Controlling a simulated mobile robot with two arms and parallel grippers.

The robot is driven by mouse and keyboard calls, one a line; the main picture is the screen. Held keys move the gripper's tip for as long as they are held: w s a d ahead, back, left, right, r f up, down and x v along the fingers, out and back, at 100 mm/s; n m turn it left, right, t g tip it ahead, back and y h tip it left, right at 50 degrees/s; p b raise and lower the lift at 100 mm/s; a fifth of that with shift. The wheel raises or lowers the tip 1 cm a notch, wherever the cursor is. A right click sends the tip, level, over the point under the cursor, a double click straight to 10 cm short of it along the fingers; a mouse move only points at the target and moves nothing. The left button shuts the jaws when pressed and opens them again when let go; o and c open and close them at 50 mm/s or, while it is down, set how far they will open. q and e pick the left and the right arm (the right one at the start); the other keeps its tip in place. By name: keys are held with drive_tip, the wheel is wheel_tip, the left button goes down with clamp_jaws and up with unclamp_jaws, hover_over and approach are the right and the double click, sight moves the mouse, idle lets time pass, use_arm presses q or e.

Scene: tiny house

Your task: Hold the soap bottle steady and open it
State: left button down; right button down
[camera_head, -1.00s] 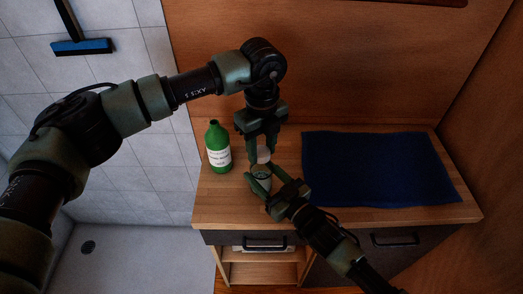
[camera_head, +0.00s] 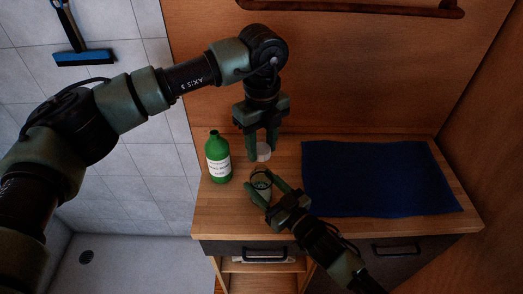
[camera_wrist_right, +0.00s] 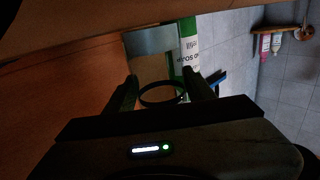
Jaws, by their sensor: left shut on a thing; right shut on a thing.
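My right gripper (camera_head: 260,190) is shut on a small clear soap bottle (camera_head: 262,181) on the counter. Its open top shows as a dark ring between the fingers in the right wrist view (camera_wrist_right: 162,93). My left gripper (camera_head: 262,157) is shut on a white cap (camera_head: 264,152), held apart from the bottle, above it in the head view. The fingers partly hide both the bottle and the cap.
A green bottle (camera_head: 218,158) with a white label stands left of the grippers; "SOAP" is legible on it in the right wrist view (camera_wrist_right: 188,52). A dark blue mat (camera_head: 380,178) covers the counter's right side. The wooden counter (camera_head: 222,212) has a clear front left corner.

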drive_tip(key=shift+c, duration=2.3)
unclamp_jaws()
use_arm(q)
drive_tip(key=shift+f+b, duration=0.9)
use_arm(e)
drive_tip(key=v, duration=1.1)
drive_tip(key=shift+s+d, duration=0.3)
drive_tip(key=shift+s, duration=0.1)
use_arm(q)
drive_tip(key=shift+f, duration=0.1)
